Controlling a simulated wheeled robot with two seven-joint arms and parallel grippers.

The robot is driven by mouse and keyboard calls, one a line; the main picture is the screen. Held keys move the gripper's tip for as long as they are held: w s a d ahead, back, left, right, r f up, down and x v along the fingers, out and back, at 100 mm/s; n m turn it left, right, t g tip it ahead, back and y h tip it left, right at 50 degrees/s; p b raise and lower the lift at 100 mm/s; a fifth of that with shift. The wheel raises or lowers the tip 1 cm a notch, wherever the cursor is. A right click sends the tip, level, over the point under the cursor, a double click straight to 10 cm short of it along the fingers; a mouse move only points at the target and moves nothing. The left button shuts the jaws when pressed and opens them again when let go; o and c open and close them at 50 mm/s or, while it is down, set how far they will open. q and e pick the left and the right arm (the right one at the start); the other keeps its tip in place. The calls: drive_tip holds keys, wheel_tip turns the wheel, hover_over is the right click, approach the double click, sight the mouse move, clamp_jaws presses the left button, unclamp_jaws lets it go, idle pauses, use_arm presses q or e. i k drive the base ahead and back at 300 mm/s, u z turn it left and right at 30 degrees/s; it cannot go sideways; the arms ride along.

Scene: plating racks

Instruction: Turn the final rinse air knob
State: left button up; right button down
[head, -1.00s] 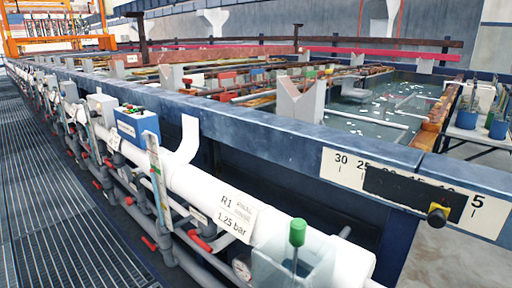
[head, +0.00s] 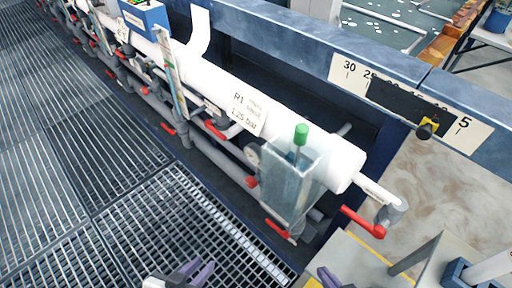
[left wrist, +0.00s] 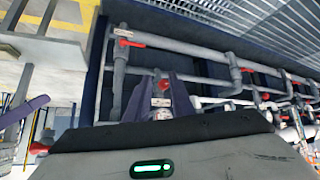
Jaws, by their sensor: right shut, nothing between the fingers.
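Several red valve handles sit on the grey pipes along the tank side. In the head view one red handle (head: 362,221) is at the right end of the white pipe, and another (head: 277,228) is below the clear box. Their small labels are too blurred to tell which is the final rinse air knob. My left gripper (head: 193,272) is at the bottom edge, over the floor grating. In the left wrist view its purple fingers (left wrist: 161,80) are apart, with a red-handled valve (left wrist: 164,86) showing beyond the gap. My right gripper (head: 328,277) is shut and empty at the bottom edge, partly cut off.
The white pipe (head: 215,85) carries an R1, 1.25 bar label. A clear box with a green-topped stem (head: 300,135) stands before it. Grey steps (head: 345,262) stand at the lower right; grating (head: 90,200) is clear.

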sight(251, 181)
drive_tip(key=u, duration=1.95)
drive_tip(key=i, duration=1.7)
drive_tip(key=z, duration=3.85)
